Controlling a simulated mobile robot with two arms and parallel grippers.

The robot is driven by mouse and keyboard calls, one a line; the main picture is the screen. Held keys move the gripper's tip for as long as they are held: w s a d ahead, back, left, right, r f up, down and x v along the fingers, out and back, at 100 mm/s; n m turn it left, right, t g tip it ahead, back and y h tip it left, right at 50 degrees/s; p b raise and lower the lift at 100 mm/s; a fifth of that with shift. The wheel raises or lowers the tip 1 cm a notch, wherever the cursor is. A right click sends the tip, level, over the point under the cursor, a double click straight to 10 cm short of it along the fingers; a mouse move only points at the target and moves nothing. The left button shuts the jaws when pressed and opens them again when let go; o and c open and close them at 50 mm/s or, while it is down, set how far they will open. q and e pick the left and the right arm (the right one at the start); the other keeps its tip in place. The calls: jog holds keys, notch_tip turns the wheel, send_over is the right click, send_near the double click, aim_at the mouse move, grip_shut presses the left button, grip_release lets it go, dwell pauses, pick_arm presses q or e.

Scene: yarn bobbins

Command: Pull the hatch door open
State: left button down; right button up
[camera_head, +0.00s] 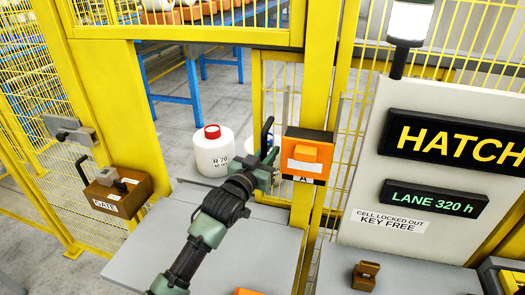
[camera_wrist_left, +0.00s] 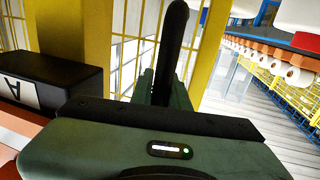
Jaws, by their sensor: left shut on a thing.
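The hatch door (camera_head: 276,84) is a yellow-framed mesh panel near the middle of the head view. Its black upright handle (camera_head: 267,131) also rises in the left wrist view (camera_wrist_left: 173,45). My left gripper (camera_head: 262,168) is shut on the handle, low down near its base. In the left wrist view its green fingers (camera_wrist_left: 155,88) close around the handle's lower part, which they hide. Open space shows left of the door, but I cannot tell how far the door has swung. My right gripper is not in view.
An orange-and-black box marked A (camera_head: 306,155) sits close right of my left gripper. A white jug with a red lid (camera_head: 212,150) stands behind the grey shelf (camera_head: 235,235). A brown GATE box (camera_head: 118,190) is at left, a HATCH sign (camera_head: 455,138) at right.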

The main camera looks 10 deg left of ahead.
pick_arm(q)
jog(key=c, duration=1.4)
grip_release()
jog(key=shift+a, duration=0.2)
jog(key=shift+o, duration=0.2)
jog(key=shift+s+f, duration=0.1)
jog(key=shift+s, duration=0.1)
jog(key=b+v, duration=0.2)
jog(key=v, duration=0.5)
jog(key=shift+s+a, duration=0.1)
jog(key=shift+s, duration=0.1)
